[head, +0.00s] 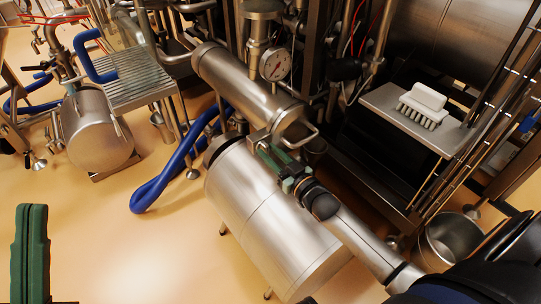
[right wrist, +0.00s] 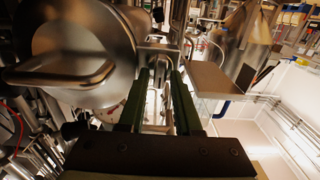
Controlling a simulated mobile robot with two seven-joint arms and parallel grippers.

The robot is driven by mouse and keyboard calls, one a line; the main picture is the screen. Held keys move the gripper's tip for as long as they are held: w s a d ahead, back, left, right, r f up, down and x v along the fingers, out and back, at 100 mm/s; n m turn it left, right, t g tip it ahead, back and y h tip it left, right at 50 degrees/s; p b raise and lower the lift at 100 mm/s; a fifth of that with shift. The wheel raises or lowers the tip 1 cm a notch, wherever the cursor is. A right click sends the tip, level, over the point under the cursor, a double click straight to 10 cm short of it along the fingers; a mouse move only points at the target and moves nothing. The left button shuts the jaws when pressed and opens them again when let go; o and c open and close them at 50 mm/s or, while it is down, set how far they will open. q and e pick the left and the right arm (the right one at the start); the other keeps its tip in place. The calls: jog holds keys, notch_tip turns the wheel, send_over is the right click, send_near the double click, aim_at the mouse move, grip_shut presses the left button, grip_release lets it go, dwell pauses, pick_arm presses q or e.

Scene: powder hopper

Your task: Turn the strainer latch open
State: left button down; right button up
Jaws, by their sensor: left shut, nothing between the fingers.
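The strainer is a steel cylinder (head: 245,80) lying at a slant in the middle of the head view. Its round end cap (right wrist: 95,40) with a bent bar handle fills the upper left of the right wrist view; this handle (head: 304,136) also shows in the head view. A small metal piece, apparently the latch (right wrist: 157,50), is at the cap's right edge, ahead of my right gripper's fingertips. My right gripper (head: 268,158) has its green fingers apart, close to the cap; contact is unclear. My left gripper (head: 31,210) is shut and empty at lower left.
A large steel drum (head: 265,215) lies under the strainer and my right arm. A pressure gauge (head: 274,65) stands behind it. A white brush (head: 423,104) rests on a metal shelf (head: 385,98). Open floor lies at lower left.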

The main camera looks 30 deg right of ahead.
grip_shut()
dwell(0.7)
